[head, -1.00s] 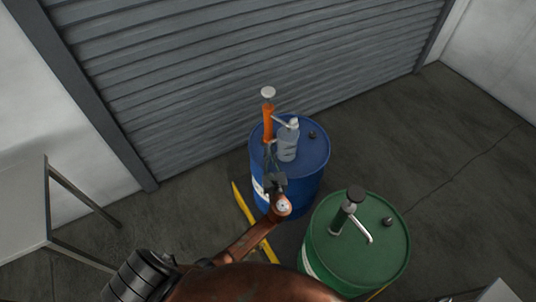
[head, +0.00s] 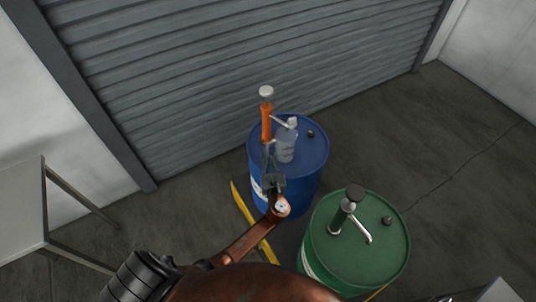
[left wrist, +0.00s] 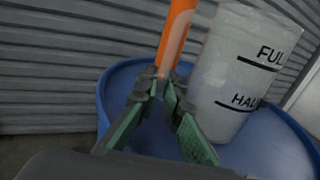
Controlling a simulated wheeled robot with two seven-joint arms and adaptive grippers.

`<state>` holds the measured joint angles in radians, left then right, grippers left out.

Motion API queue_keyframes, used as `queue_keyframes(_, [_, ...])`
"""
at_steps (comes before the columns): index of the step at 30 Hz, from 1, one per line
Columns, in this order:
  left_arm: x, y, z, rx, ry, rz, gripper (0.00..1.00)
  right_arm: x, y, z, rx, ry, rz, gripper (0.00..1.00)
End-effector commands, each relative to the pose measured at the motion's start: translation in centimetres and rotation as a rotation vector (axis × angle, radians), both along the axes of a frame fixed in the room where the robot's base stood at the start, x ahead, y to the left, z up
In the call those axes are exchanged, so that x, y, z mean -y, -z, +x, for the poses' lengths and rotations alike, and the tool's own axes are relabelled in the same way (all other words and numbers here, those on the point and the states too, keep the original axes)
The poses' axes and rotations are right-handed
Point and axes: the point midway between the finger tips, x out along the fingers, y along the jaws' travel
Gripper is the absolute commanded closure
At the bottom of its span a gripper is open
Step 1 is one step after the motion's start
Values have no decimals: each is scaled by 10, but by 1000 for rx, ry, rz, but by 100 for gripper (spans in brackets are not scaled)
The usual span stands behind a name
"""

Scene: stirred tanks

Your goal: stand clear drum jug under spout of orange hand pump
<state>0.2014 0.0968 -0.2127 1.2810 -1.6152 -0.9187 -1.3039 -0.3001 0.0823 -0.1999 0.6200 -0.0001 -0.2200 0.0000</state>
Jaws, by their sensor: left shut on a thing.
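The clear drum jug (head: 286,148) is on or just above the top of the blue drum (head: 311,158), beside the orange hand pump (head: 266,124). The pump's spout (head: 281,121) reaches right to the jug's upper part. The jug also shows in the left wrist view (left wrist: 240,70), with FULL and HALF marks, right of the orange pump tube (left wrist: 175,35). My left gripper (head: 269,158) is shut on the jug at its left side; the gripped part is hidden. Its green-padded fingers (left wrist: 163,88) overlap the pump in view. My right gripper is not in view.
A green drum (head: 378,232) with a dark green pump (head: 345,212) stands close at the front right. A grey table (head: 22,215) stands at the left. A shutter wall (head: 200,70) is behind the blue drum. The floor at the right is open.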

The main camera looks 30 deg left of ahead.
Motion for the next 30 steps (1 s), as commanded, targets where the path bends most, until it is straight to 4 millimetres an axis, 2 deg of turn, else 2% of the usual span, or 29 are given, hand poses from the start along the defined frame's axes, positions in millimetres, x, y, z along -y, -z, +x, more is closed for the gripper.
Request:
queue_keyframes(5, [0, 3, 0, 1, 0, 1, 100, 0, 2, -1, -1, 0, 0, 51])
queue_keyframes(6, [0, 2, 0, 1, 0, 1, 90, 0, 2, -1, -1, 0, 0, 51])
queue_keyframes(14, [0, 2, 0, 1, 0, 1, 73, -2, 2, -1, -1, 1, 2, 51])
queue_keyframes(23, [1, 3, -1, -1, 0, -1, 73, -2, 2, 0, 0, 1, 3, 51])
queue_keyframes(26, [6, 4, -8, -2, 1, -1, 73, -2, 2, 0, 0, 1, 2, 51])
queue_keyframes(30, [21, 4, -27, -2, 0, -2, 73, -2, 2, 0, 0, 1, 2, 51])
